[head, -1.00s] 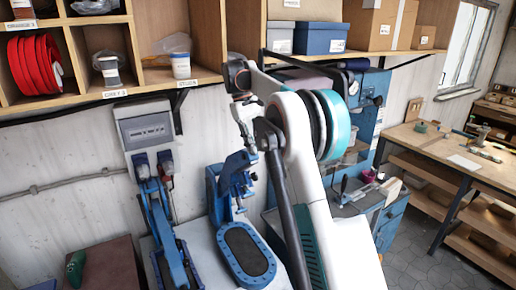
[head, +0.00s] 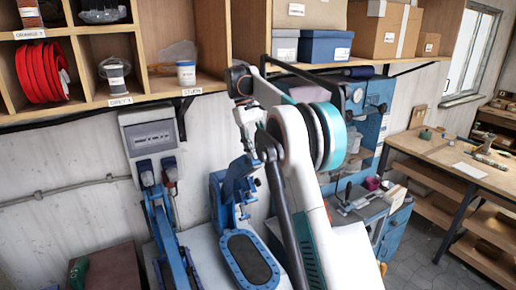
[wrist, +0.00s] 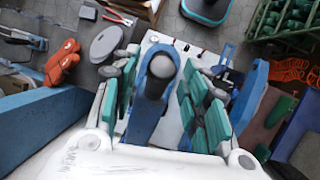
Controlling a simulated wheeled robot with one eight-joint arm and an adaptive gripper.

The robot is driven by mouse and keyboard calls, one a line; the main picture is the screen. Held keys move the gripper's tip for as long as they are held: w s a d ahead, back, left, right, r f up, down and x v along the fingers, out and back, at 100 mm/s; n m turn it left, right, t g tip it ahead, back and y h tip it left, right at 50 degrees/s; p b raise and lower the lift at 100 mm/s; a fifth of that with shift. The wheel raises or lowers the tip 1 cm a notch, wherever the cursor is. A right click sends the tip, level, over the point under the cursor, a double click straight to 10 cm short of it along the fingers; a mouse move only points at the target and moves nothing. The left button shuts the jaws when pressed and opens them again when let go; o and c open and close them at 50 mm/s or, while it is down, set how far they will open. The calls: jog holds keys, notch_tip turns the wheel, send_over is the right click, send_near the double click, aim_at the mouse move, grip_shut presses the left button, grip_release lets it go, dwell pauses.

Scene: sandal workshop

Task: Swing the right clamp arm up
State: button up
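A blue clamping fixture with a long oval dark pad (head: 249,257) stands on the white bench in the head view. Its upright blue bracket (head: 236,187) rises behind the pad. Two blue bars (head: 170,240) slope down to its left; I cannot tell for sure which part is the right clamp arm. My gripper (head: 247,124) is just above the bracket, partly hidden by my arm. In the wrist view my gripper (wrist: 161,90) is open, its green finger pads apart on either side of a blue part with a dark rounded top (wrist: 158,74). Contact is not visible.
A grey box (head: 151,138) hangs on the wall behind the blue bars. Wooden shelves (head: 110,102) with bins run above. A dark red block (head: 112,268) is at the lower left. A blue machine (head: 378,110) stands behind my arm. A wooden workbench (head: 445,163) is far right.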

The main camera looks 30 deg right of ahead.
notch_tip(320, 180, up, 10)
dwell(0.6)
jog(key=shift+c, duration=0.5)
